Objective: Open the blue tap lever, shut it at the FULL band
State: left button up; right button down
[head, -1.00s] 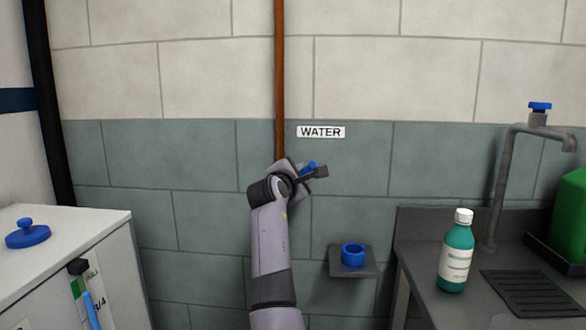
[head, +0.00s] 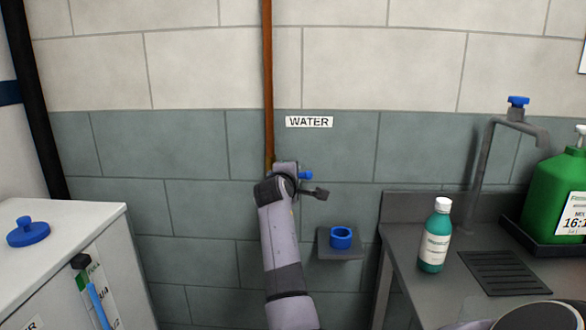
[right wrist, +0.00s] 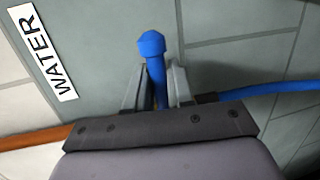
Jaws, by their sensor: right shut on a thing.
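My right gripper (right wrist: 160,92) is shut on the blue tap lever (right wrist: 152,62). The lever's rounded end sticks out beyond the jaws. In the head view my right arm reaches up from the bottom to the copper pipe (head: 267,90), below the WATER sign (head: 309,122). Only a small blue bit of the lever (head: 306,175) shows there, and the tap body is hidden behind my wrist. At the lower left, a level gauge (head: 97,305) on the white cabinet shows a blue column. Its top is close to the green marking near the FULL label. My left gripper is out of view.
A blue ring-shaped cup (head: 341,238) sits on a small wall shelf. To the right are a green bottle (head: 435,236), a sink counter with a grey faucet (head: 482,150) and a green jug (head: 553,200). A blue hose (right wrist: 280,88) runs right of my gripper.

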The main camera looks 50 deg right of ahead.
jog(key=shift+f+m, duration=0.15)
jog(key=shift+m, duration=0.15)
jog(key=c, duration=1.1)
grip_release()
jog(key=v, duration=0.7)
jog(key=shift+s, duration=0.1)
